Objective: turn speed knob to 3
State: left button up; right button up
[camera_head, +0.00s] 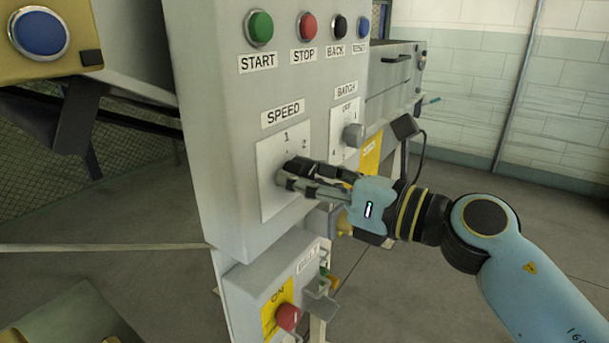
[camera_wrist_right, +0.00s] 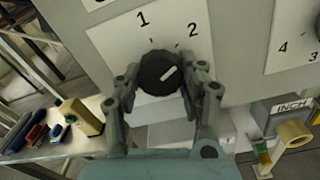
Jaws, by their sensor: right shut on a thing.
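The speed knob (camera_head: 280,179) sits on a white dial plate (camera_head: 268,205) under the SPEED label (camera_head: 283,112); my fingers partly cover it in the head view. In the right wrist view the round dark knob (camera_wrist_right: 157,76) has a white mark that points up and right, roughly toward the 2. The numbers 1 and 2 show above it; the rest of the dial is hidden. My right gripper (camera_head: 292,174) is shut on the knob, with one finger on each side. My left gripper is not in view.
The batch knob (camera_head: 353,135) is close to the right of my gripper. Green START (camera_head: 259,27), red STOP (camera_head: 307,26), black BACK and blue RESET buttons line the panel's top. A lower box with a red knob (camera_head: 288,317) is below. Open floor lies to the right.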

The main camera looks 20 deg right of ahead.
jog(key=m+p, duration=0.2)
jog(key=p, duration=0.1)
jog(key=m+p, duration=0.5)
jog(key=p, duration=0.1)
jog(key=shift+a+r+m, duration=0.1)
jog(key=shift+r+m, duration=0.25)
jog(key=shift+m, duration=0.05)
jog(key=shift+s+f+m+p, duration=0.1)
jog(key=shift+f+m+p, duration=0.05)
jog(key=shift+m+p, duration=1.8)
jog(key=o, duration=1.2)
jog(key=v, duration=1.2)
jog(key=shift+f, duration=0.1)
